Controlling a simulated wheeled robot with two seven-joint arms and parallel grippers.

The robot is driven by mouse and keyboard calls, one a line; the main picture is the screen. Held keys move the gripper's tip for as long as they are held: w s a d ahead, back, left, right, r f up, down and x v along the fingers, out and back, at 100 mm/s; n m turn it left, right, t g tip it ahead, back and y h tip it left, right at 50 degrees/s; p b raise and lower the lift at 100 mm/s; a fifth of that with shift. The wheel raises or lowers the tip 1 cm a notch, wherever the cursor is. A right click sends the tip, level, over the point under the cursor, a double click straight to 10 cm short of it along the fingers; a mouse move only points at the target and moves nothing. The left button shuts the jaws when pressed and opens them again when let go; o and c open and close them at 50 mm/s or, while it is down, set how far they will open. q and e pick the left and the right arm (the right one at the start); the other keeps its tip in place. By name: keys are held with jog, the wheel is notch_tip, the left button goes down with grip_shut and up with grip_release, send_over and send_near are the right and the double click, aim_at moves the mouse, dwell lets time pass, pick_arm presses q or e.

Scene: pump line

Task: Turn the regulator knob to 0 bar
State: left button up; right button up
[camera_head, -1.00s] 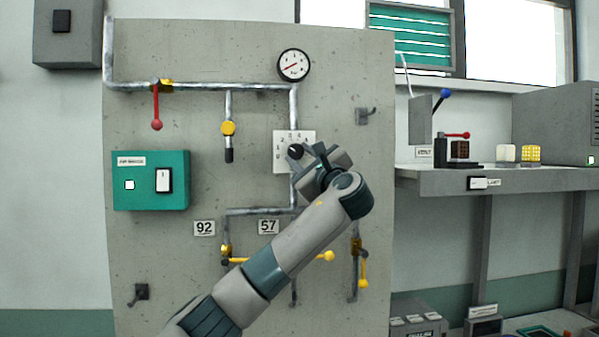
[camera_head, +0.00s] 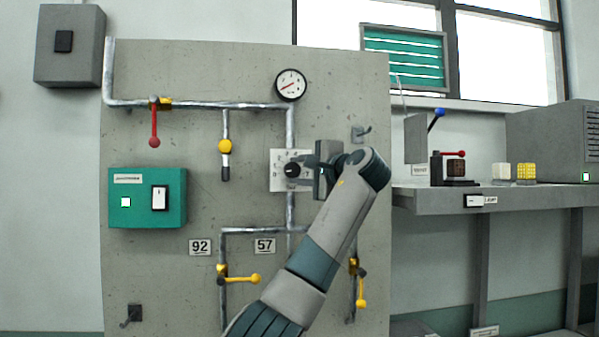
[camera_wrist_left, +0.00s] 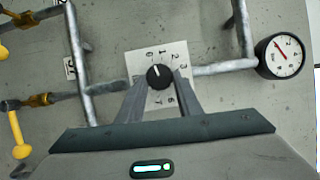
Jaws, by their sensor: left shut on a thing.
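The regulator knob (camera_head: 291,170) is black and round, on a white numbered dial plate (camera_head: 277,158) on the grey panel. In the left wrist view the knob (camera_wrist_left: 160,76) has a white mark pointing up, slightly left, toward the low numbers; the exact value is hard to read. My left gripper (camera_head: 303,168) reaches the knob from the right in the head view. In the wrist view its two fingers (camera_wrist_left: 160,82) are on either side of the knob, shut on it. The fingers hide part of the plate. My right gripper is not in view.
A round pressure gauge (camera_head: 291,84) with a red needle is above the dial. Pipes (camera_head: 255,106), a red lever (camera_head: 154,128), yellow levers (camera_head: 243,279) and a green switch box (camera_head: 147,198) surround it on the panel. A shelf (camera_head: 430,199) with small items is at the right.

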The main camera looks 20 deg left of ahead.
pick_arm(q)
jog(key=shift+f+n, duration=0.1)
jog(key=shift+n, duration=0.2)
jog(key=o, duration=1)
jog(key=shift+o, duration=0.2)
jog(key=shift+s, duration=0.1)
jog(key=shift+s+d+b, duration=0.3)
jog(key=shift+d+b, duration=0.1)
jog(key=shift+d, duration=0.1)
pick_arm(e)
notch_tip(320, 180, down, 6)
jog(key=b, duration=0.5)
pick_arm(q)
jog(key=b+v, duration=0.1)
jog(key=v, duration=1.5)
jog(key=shift+r, duration=0.3)
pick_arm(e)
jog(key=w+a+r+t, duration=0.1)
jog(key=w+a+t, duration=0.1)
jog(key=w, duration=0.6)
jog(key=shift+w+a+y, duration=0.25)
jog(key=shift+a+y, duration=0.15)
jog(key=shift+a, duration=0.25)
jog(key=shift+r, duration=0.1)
